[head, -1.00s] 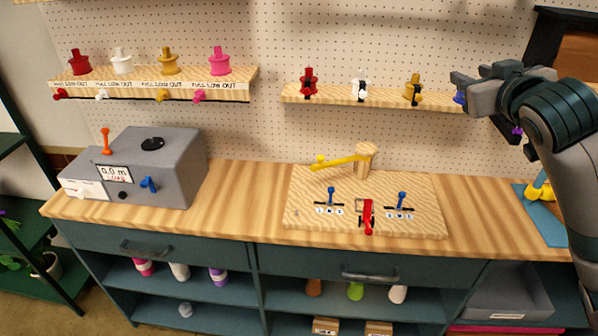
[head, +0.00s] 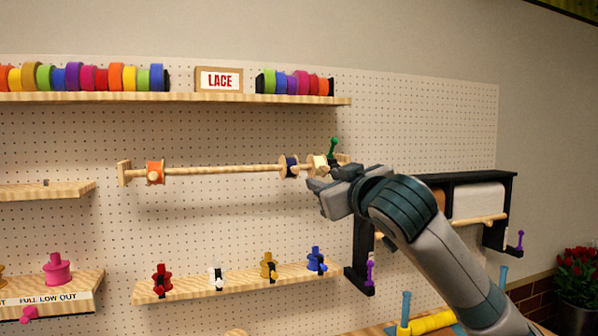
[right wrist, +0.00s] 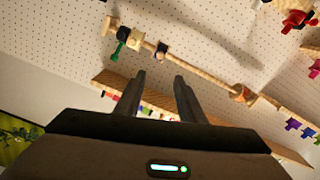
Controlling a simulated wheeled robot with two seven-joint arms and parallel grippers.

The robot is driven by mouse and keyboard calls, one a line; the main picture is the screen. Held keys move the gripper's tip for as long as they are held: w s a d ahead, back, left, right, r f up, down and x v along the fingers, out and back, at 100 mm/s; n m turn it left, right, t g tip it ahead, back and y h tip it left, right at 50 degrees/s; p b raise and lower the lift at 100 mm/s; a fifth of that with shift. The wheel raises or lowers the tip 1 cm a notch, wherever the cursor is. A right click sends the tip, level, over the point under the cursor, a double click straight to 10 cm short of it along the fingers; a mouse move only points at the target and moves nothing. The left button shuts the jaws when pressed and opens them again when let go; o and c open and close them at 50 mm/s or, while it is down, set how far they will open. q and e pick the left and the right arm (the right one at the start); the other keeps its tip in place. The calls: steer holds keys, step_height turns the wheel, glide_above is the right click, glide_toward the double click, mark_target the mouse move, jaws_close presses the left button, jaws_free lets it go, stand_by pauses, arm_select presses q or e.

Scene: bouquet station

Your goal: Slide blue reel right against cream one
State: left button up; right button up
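A wooden rod (head: 222,170) is mounted on the pegboard. The dark blue reel (head: 289,166) sits on its right part, and the cream reel (head: 319,164) is to its right, with a short gap between them. An orange reel (head: 154,172) is at the rod's left end. My right gripper (head: 317,182) is in front of and just below the cream reel, partly covering the rod's right end. In the right wrist view the gripper (right wrist: 159,76) is open and empty, with the blue reel (right wrist: 162,51) and cream reel (right wrist: 132,39) beyond its fingers. My left gripper is not in view.
A green knob (head: 332,147) stands at the rod's right end, close to my gripper. A shelf (head: 190,97) with ribbon rolls and a LACE sign runs above. A lower shelf (head: 235,284) holds small coloured spools. A black-framed roll holder (head: 465,178) is at right.

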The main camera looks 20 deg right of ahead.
mark_target(297, 170)
steer(key=w+p, duration=0.2)
steer(key=w, duration=0.3)
steer(key=w+p, duration=0.3)
steer(key=w, duration=0.2)
steer(key=w+p, duration=0.3)
steer(key=w, duration=0.2)
steer(key=shift+w+a+r, duration=0.1)
steer(key=shift+w+a, duration=0.1)
steer(key=shift+a, duration=0.05)
steer(key=shift+w, duration=0.85)
steer(key=shift+c, duration=0.6)
jaws_close()
